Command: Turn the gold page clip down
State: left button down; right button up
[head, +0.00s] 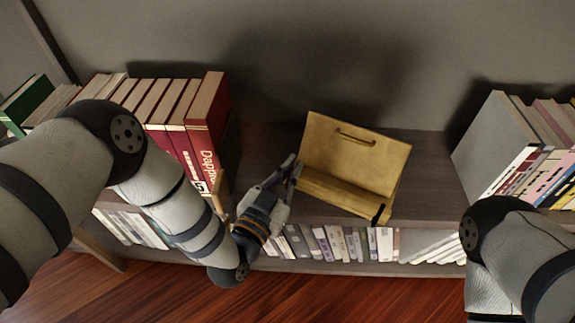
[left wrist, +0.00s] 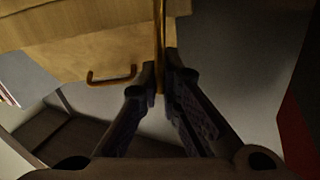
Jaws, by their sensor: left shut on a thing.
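A wooden book stand (head: 350,160) stands on the shelf top, its back board leaning. The gold page clip (left wrist: 160,40) shows as a thin upright strip against the stand's edge in the left wrist view. My left gripper (head: 293,170) is at the stand's left front side, and its fingertips also show in the left wrist view (left wrist: 160,82). They are shut on the lower end of the gold clip. In the head view I cannot make out the clip behind the fingers. A black clip (head: 378,214) sticks up at the stand's right front corner. My right gripper is out of view.
A bronze handle (head: 356,137) is on the stand's back board. Red books (head: 205,130) stand to the left, close to my left arm. A grey book (head: 495,140) and others stand to the right. Small books (head: 340,243) fill the shelf below. The shelf top (head: 435,180) right of the stand is clear.

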pick_arm(q)
jog(key=m, duration=0.1)
jog(key=d+m+p, duration=0.1)
jog(key=shift+s+d+f+m, duration=0.15)
jog(key=shift+s+d+m, duration=0.15)
jog(key=shift+s+m, duration=0.1)
jog(key=shift+s+d+f+m+p, duration=0.1)
jog(key=shift+d+f+m+p, duration=0.15)
jog(key=shift+m, duration=0.35)
jog(key=shift+s+d+f+m+p, duration=0.1)
jog(key=shift+d+f+m+p, duration=0.15)
jog(key=shift+m, duration=0.35)
jog(key=c, duration=1.8)
grip_release()
jog(key=shift+o, duration=0.2)
jog(key=v, duration=1.2)
